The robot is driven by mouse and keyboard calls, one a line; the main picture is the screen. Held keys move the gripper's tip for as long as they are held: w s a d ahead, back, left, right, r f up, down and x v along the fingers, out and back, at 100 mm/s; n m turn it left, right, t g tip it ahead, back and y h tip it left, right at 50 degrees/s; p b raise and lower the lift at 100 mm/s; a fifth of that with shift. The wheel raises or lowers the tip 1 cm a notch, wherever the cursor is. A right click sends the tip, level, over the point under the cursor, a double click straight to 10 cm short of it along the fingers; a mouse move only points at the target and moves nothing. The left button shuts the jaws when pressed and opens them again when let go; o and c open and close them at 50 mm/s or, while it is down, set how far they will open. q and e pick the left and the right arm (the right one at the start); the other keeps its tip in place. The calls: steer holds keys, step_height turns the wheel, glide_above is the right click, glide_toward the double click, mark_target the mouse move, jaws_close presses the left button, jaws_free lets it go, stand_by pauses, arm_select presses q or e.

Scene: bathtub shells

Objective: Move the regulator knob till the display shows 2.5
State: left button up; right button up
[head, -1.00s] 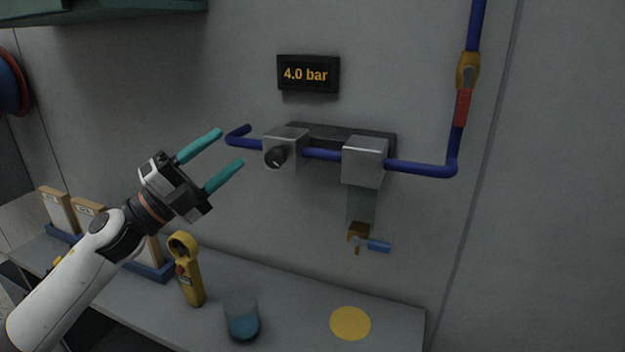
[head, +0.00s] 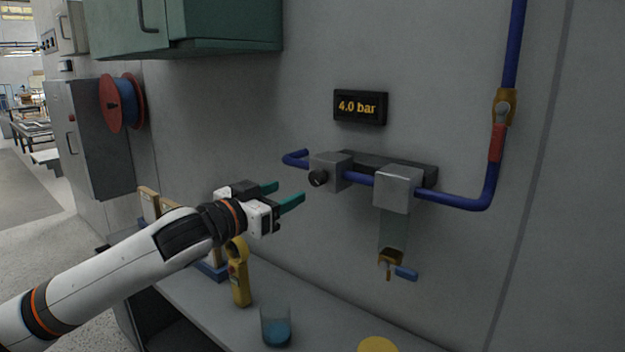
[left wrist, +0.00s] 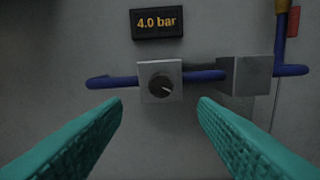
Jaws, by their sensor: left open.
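The display (head: 360,107) on the wall reads 4.0 bar; it also reads 4.0 bar in the left wrist view (left wrist: 157,23). The black round regulator knob (head: 318,178) sits on the front of a grey metal block (head: 332,170) on the blue pipe. In the left wrist view the knob (left wrist: 161,86) lies ahead, between the teal fingers and beyond their tips. My left gripper (head: 284,194) is open and empty, to the left of the knob and apart from it. My right gripper does not show.
A second grey block (head: 398,188) with a clear bowl and blue drain lever (head: 406,273) hangs right of the knob. A red-handled valve (head: 497,142) is on the upright pipe. Below, a bench holds a yellow meter (head: 239,272) and a glass of blue liquid (head: 276,325).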

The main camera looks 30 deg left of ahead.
mark_target(314, 180)
arm_select(q)
steer(key=w+p, duration=0.1)
steer(key=w, duration=0.1)
steer(key=w+p, duration=0.2)
steer(key=w, duration=0.1)
steer(key=w+p, duration=0.2)
steer(key=w, duration=0.1)
steer(key=shift+d+r, duration=0.15)
steer(key=shift+d, duration=0.2)
steer(key=shift+w+d, duration=0.1)
steer(key=shift+w, duration=0.5)
steer(key=shift+c, duration=0.2)
steer(key=c, duration=0.9)
steer(key=shift+c, duration=0.2)
